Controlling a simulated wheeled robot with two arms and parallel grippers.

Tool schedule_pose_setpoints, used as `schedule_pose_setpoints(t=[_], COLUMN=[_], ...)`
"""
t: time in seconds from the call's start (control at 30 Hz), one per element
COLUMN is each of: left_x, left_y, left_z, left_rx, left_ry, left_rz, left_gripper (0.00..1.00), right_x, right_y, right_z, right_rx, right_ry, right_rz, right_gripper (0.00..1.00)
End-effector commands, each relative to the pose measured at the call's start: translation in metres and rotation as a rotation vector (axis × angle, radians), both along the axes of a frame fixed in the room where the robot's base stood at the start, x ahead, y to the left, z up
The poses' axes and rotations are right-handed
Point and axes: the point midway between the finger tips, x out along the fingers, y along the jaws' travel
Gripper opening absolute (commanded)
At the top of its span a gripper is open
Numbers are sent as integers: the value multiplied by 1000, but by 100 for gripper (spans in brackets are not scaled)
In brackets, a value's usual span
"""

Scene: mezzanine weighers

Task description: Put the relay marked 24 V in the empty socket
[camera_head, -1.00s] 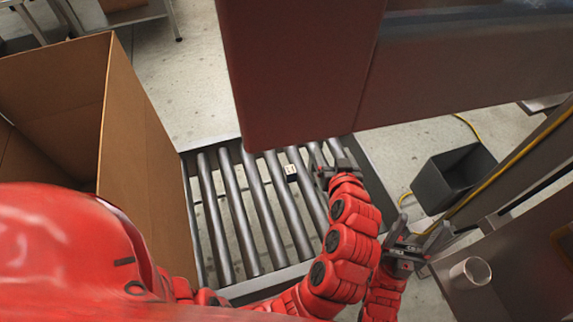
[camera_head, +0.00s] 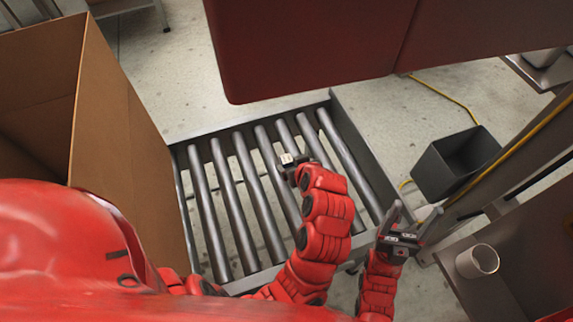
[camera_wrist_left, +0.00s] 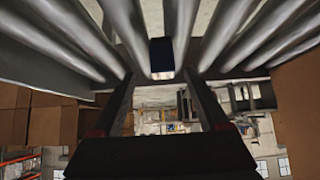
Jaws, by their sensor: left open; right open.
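A small block (camera_head: 287,158) with a pale, marked face lies on the rollers, and I take it for the relay. Its marking is too small to read. In the left wrist view it is a dark blue block (camera_wrist_left: 161,52) with a pale near end, ahead of and between the fingers. My left gripper (camera_head: 293,166) is open right at the block and partly hides it; in the wrist view its fingers (camera_wrist_left: 160,84) stand apart with a gap on both sides. My right gripper (camera_head: 415,212) is open and empty, right of the conveyor. I see no socket.
The roller conveyor (camera_head: 232,192) lies under my left gripper. A large open cardboard box (camera_head: 118,165) stands on its left. A dark red panel (camera_head: 310,50) hangs over its far end.

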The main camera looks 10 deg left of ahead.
Motion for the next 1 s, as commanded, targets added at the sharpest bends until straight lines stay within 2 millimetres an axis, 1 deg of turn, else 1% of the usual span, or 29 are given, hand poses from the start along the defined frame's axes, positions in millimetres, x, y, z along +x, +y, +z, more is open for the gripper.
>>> schedule_pose_setpoints(t=[0.13,0.3,0.4,0.5,0.7,0.73,0.77,0.9,0.97,1.0], left_x=[5,18,26,30,31,31,31,31,31,31], left_y=[5,19,23,26,25,25,25,25,25,25], left_z=[-8,-27,-36,-39,-38,-38,-38,-38,-38,-38], left_rx=[-1,-1,1,0,-1,-1,-1,-1,-1,-1], left_ry=[0,0,3,0,-2,-2,-2,-2,-2,-2], left_rz=[2,5,2,0,-1,-1,-1,-1,-1,-1], left_gripper=[78,78,78,78,78,76,70,45,34,27], right_x=[0,0,0,0,0,0,0,0,0,0], right_y=[0,0,0,0,0,0,0,0,0,0], right_z=[-4,-14,-17,-18,-17,-17,-17,-17,-17,-17], right_rx=[0,0,0,0,0,0,0,0,0,0], right_ry=[0,0,0,0,0,0,0,0,0,0], right_rz=[0,0,0,0,0,0,0,0,0,0], right_gripper=[72,72,72,72,72,72,72,72,72,72])
